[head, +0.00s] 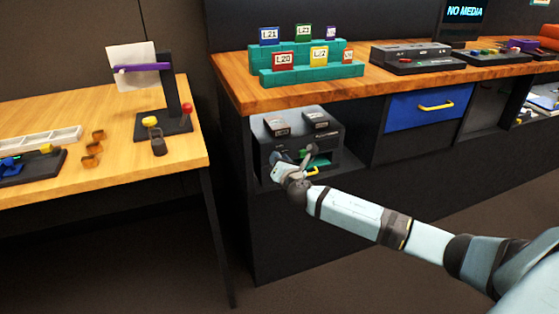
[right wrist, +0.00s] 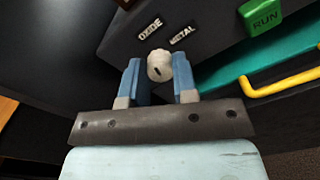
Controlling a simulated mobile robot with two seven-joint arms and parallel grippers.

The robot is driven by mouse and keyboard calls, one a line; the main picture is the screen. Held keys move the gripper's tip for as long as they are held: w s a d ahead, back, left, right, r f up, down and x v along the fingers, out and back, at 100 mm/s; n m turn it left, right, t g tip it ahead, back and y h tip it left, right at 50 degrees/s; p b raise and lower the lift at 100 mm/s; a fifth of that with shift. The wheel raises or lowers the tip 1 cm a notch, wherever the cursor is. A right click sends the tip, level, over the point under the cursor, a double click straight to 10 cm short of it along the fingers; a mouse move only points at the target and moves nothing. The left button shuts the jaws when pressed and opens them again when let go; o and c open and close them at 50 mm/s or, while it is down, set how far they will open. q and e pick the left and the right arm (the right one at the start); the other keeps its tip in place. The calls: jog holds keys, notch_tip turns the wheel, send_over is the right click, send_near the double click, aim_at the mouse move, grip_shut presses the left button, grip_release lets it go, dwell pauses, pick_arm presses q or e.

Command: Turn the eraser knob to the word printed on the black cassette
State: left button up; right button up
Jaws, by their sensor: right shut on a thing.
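The eraser is a dark box (head: 335,138) in the open bay under the counter. Its pale round knob (right wrist: 159,64) has a short dark mark, below the printed words OXIDE (right wrist: 150,28) and METAL (right wrist: 182,35). I cannot tell surely which word the mark points to. My right gripper (right wrist: 158,70) has its blue fingers on both sides of the knob, shut on it. In the head view my right gripper (head: 293,161) covers the knob. Two dark cassette-like blocks, left (head: 277,127) and right (head: 320,120), lie on the eraser; their labels are too small to read.
A green RUN button (right wrist: 264,18) is right of the knob, above a teal strip and a yellow handle (right wrist: 285,84). The counter (head: 228,80) overhangs the bay. A blue drawer (head: 405,113) is to the right. A wooden table (head: 110,165) stands left.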

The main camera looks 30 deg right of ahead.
pick_arm(q)
jog(key=shift+r+t+p, duration=0.4)
jog(key=shift+r+p, duration=0.1)
jog(key=shift+r, duration=0.35)
pick_arm(e)
jog(key=shift+d+f+m, duration=0.1)
jog(key=shift+m, duration=3.8)
jog(key=shift+f+m, duration=0.1)
jog(key=shift+m, duration=3.8)
pick_arm(q)
jog(key=shift+a+f, duration=0.1)
pick_arm(e)
jog(key=o, duration=0.9)
jog(key=shift+s, duration=0.1)
pick_arm(q)
jog(key=shift+n+t, duration=0.3)
jog(key=shift+t, duration=0.6)
jog(key=r+p, duration=0.1)
jog(key=r, duration=0.1)
jog(key=r+p, duration=0.2)
jog(key=r, duration=0.1)
jog(key=shift+s+a+r+p, duration=0.1)
jog(key=shift+s+a+p, duration=0.1)
jog(key=shift+p, duration=0.1)
pick_arm(e)
jog(key=v, duration=1.3)
jog(key=shift+s, duration=0.4)
